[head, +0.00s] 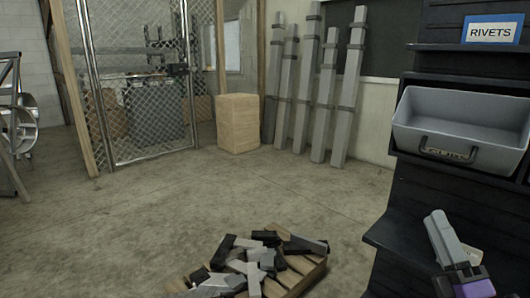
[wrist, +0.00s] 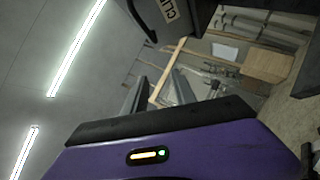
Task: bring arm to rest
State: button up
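My gripper (head: 438,222) shows at the lower right of the head view, grey fingers up and purple body below, in front of the dark shelf rack. In the wrist view my gripper (wrist: 158,84) shows two grey fingers standing apart above the purple body, with background visible between them. Nothing shows between the fingers, so it looks open and empty.
A grey bin (head: 462,127) with a dark handle sits on the black rack (head: 425,190) above my gripper. A pallet (head: 303,275) heaped with metal offcuts lies on the floor. A wooden crate (head: 238,122) and mesh gate (head: 140,90) stand behind; mid floor is clear.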

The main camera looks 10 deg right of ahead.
jog(key=s+a+f+m+g+h, duration=0.4)
jog(key=s+a+f+m, duration=0.9)
jog(key=s+f+m, duration=0.25)
jog(key=s+a+f+m+g+y, duration=0.1)
jog(key=s+a+f+m+g, duration=0.1)
jog(key=s, duration=0.5)
jog(key=s+a+f+m+g, duration=0.1)
jog(key=s+m+g, duration=0.15)
jog(key=s, duration=0.55)
jog(key=s+a+f+m+g+y, duration=0.1)
jog(key=s+a+f+m+g, duration=0.15)
jog(key=s, duration=0.45)
notch_tip(320, 180, up, 30)
jog(key=p, duration=2.9)
jog(key=shift+s+d, duration=0.15)
jog(key=shift+s, duration=0.1)
